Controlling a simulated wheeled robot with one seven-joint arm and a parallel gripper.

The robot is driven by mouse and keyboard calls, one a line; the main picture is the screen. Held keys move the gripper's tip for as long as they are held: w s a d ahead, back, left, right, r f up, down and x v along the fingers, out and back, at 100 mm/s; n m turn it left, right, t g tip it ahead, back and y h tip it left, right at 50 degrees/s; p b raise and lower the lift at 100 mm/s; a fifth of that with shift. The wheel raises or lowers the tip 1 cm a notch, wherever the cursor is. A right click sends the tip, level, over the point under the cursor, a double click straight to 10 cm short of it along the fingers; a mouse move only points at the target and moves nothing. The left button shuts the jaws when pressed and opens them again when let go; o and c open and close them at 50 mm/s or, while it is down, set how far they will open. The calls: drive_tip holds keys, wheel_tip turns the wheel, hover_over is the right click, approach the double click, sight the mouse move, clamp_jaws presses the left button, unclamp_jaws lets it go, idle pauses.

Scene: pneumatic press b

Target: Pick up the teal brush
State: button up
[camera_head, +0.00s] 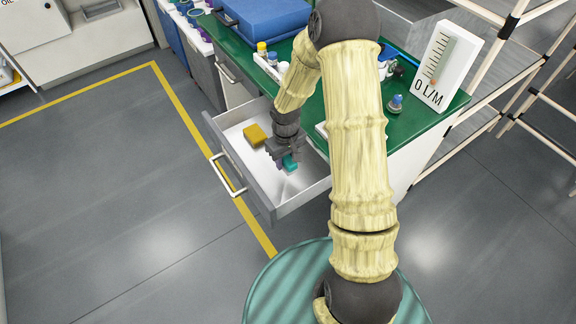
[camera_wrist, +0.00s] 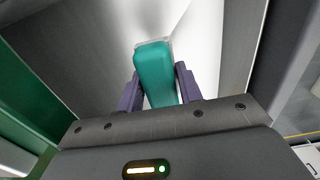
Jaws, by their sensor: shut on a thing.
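The teal brush (camera_wrist: 154,72) is between the two fingers of my gripper (camera_wrist: 160,92) in the wrist view, with its pale bristle edge at the far end. My gripper is shut on it. In the head view my gripper (camera_head: 287,160) points down inside the open drawer (camera_head: 226,150), and a small part of the teal brush (camera_head: 290,163) shows below the fingers. Whether the brush touches the drawer floor I cannot tell.
A yellow block-like item (camera_head: 255,134) lies in the drawer, left of my gripper. The drawer walls surround the gripper. Above is the green bench top (camera_head: 425,122), with a blue case (camera_head: 262,17), small bottles and a white flow gauge (camera_head: 447,65).

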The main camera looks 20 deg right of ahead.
sight(286, 157)
wheel_tip(286, 157, up, 4)
drive_tip(key=shift+s+f, duration=0.1)
drive_tip(key=shift+f, duration=0.1)
idle(0.3)
drive_tip(key=o, duration=0.5)
drive_tip(key=shift+d, duration=0.1)
drive_tip(key=shift+c, duration=0.2)
drive_tip(key=c, duration=0.6)
drive_tip(key=shift+r+p, duration=0.1)
drive_tip(key=shift+p, duration=0.7)
